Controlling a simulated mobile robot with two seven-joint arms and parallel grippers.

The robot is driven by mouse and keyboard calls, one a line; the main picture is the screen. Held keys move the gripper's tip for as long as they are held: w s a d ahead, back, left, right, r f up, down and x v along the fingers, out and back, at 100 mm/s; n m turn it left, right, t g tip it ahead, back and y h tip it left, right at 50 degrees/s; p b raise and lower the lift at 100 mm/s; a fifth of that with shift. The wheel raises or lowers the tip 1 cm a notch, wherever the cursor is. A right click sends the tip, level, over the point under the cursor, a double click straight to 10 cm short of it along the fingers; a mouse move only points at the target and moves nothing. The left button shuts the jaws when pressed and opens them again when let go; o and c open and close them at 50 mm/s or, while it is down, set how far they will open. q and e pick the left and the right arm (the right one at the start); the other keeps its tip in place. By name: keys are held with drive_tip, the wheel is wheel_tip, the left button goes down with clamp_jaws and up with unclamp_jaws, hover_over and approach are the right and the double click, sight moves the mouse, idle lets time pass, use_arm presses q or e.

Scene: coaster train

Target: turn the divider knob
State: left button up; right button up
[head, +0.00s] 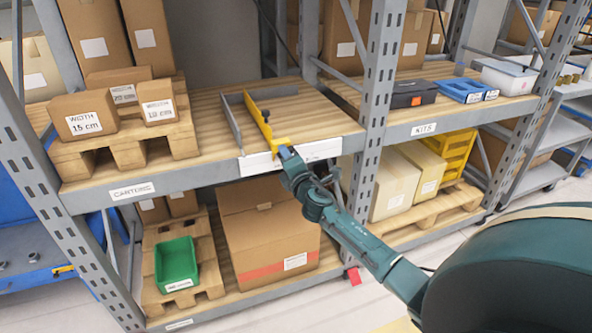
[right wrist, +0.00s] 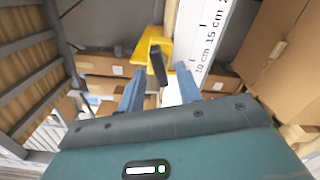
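The yellow divider (head: 259,118) stands on the upper wooden shelf, and its front bracket reaches the shelf's front edge. In the right wrist view the yellow bracket (right wrist: 152,46) carries a dark elongated knob (right wrist: 158,67), which points toward the camera. My right gripper (head: 285,152) is at the shelf front by the bracket. In the right wrist view its two fingers (right wrist: 158,84) are apart, with the knob between and just beyond their tips. I cannot tell whether either finger touches it. The left gripper is not in view.
A white scale (right wrist: 200,50) with cm marks runs beside the bracket. A grey upright plate (head: 232,122) stands left of the divider. Labelled boxes (head: 85,116) sit on a pallet at left. A rack post (head: 375,110) stands at right. Shelf boards around the divider are mostly bare.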

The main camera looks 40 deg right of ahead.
drive_tip(key=v, duration=1.2)
drive_tip(key=shift+s+d, duration=0.1)
